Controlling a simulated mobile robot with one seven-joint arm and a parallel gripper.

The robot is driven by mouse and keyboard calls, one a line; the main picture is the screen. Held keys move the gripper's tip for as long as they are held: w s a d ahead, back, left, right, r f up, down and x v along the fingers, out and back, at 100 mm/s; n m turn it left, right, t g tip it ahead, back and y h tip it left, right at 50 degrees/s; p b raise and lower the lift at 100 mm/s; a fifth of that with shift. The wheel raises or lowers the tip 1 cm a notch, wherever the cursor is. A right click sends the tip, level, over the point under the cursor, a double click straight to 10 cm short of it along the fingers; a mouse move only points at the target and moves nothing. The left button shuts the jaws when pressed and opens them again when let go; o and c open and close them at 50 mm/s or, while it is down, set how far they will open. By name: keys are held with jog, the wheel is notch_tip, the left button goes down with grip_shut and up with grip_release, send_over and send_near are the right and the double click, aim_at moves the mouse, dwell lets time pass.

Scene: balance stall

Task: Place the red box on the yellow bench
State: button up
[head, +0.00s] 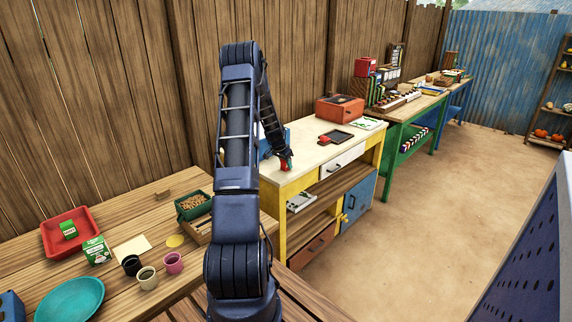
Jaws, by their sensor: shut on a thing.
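The yellow bench (310,152) stands in the middle of the head view, with a pale top and yellow legs. My arm reaches over its near left part. My gripper (286,161) is shut on a small red box (285,166), which shows at the jaws near the front edge of the bench top. I cannot tell whether the box touches the top. The arm hides part of the bench's left end and a blue object behind it.
A larger orange-red case (340,108), a dark tray (335,137) with a red item and a green-marked sheet (369,123) are on the yellow bench. A wooden table (110,215) with a red tray (70,232) and cups is at left. A green bench (412,108) stands beyond.

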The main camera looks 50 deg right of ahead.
jog(key=o, duration=1)
jog(key=shift+f, duration=0.1)
